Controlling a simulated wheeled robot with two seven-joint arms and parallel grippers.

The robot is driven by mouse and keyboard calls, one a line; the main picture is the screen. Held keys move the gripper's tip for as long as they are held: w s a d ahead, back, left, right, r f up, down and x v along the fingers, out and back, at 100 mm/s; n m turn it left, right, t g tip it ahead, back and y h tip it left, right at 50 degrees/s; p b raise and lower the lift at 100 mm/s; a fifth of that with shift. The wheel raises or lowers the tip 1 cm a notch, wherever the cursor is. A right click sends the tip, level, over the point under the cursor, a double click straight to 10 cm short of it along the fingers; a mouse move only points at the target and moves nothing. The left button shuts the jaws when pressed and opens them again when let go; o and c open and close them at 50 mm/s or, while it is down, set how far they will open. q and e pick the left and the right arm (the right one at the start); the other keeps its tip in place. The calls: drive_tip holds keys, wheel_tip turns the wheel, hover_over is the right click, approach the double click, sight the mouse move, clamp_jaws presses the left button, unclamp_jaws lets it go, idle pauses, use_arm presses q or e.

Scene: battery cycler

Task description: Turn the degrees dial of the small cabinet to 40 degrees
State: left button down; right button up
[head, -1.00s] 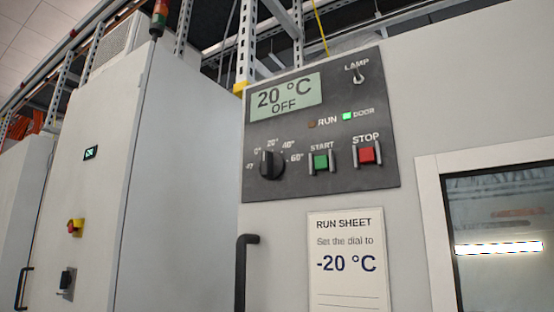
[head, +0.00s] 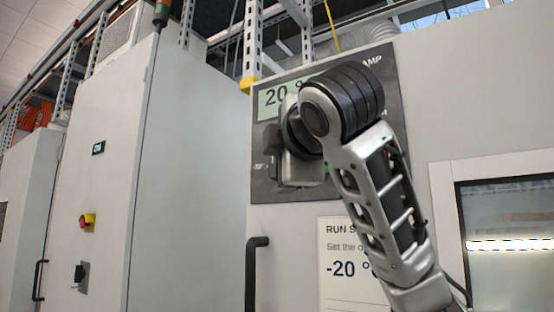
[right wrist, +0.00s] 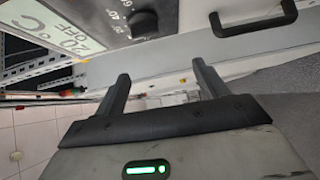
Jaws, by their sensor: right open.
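The degrees dial (right wrist: 143,23) is a black knob on the dark control panel (head: 262,186). In the right wrist view it lies beyond the fingers, apart from them, with part of its printed scale beside it. In the head view my right arm hides it. My right gripper (right wrist: 160,80) is open with nothing between its fingers; in the head view it is in front of the panel, largely behind my wrist. The display (right wrist: 50,28) reads 20 °C OFF in the right wrist view. My left gripper is not in view.
A run sheet (head: 339,285) on the cabinet front reads -20 °C, partly covered by my arm. A black handle (head: 251,272) stands out below the panel. A window (head: 510,215) is at right; a tall grey cabinet (head: 95,190) is at left.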

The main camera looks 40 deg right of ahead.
use_arm(q)
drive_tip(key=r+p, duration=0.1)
drive_tip(key=p, duration=0.1)
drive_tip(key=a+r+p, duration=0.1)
drive_tip(key=p, duration=0.2)
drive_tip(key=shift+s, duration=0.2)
use_arm(e)
drive_tip(key=w+d+r, duration=0.1)
drive_tip(key=w+d, duration=0.2)
drive_tip(key=w, duration=0.3)
drive_tip(key=w+d+r+h, duration=0.1)
drive_tip(key=w+d, duration=0.3)
drive_tip(key=w, duration=0.2)
drive_tip(key=shift+w+d, duration=0.1)
drive_tip(key=c, duration=0.9)
